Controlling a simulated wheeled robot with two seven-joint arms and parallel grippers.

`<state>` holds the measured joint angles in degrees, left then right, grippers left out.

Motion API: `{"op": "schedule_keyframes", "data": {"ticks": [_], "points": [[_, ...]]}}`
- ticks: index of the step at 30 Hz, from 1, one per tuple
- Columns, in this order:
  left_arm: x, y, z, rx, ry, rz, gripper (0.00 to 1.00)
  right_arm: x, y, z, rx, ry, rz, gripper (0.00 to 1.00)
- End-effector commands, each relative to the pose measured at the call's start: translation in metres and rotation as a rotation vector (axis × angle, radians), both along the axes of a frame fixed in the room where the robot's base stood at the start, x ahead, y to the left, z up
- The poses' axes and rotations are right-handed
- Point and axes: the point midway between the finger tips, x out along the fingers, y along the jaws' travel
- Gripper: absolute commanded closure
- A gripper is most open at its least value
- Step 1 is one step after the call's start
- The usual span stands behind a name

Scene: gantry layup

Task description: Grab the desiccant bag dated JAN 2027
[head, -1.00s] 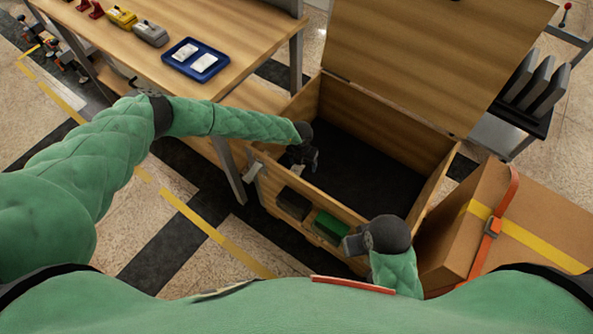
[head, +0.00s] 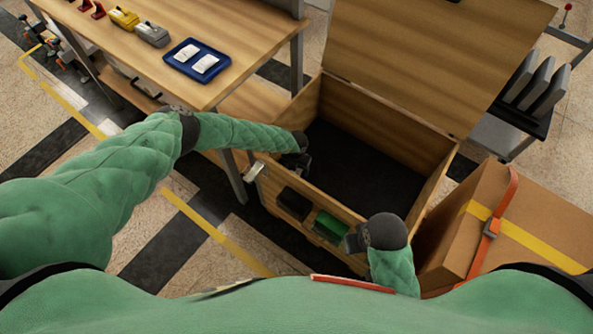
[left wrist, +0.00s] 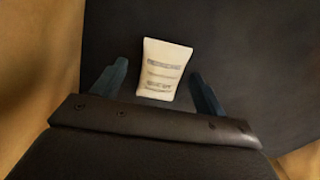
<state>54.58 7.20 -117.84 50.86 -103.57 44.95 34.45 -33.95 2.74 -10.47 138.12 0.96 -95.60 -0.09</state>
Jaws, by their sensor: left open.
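A white desiccant bag (left wrist: 164,70) with dark printed lines lies on the dark floor of the wooden crate in the left wrist view. Its print is too blurred to read a date. My left gripper (left wrist: 160,85) is open, with one finger on either side of the bag's lower part and gaps to both. In the head view my left gripper (head: 303,165) reaches into the crate by its left wall, and the bag is hidden there. Two more white bags (head: 205,64) lie on a blue tray (head: 183,70). My right gripper (head: 354,241) is by the crate's front edge, its jaws unclear.
The wooden crate (head: 340,212) has its lid (head: 420,55) up, with black and green things on its front. A strapped cardboard box (head: 470,235) stands at right. A workbench (head: 215,20) is at left. The crate's middle floor looks clear.

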Motion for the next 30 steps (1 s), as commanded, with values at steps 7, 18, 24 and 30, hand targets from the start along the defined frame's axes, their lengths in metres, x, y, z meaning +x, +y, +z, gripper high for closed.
{"op": "schedule_keyframes", "data": {"ticks": [7,18,24,30], "points": [[0.0,0.0,0.0,0.0,0.0,-0.001,0.35,0.0,-0.001,0.003,-0.001,-0.003,0.001,0.64],[0.0,0.0,0.0,0.0,0.0,-0.001,0.76,-0.011,-0.001,-0.002,-0.001,0.016,0.001,0.64],[0.0,0.0,0.006,-0.001,0.0,-0.002,0.76,-0.009,-0.001,-0.001,-0.001,0.012,0.0,0.64],[0.001,0.0,0.034,-0.002,0.0,-0.002,0.76,-0.001,0.0,-0.002,0.0,-0.001,0.0,0.64]]}}
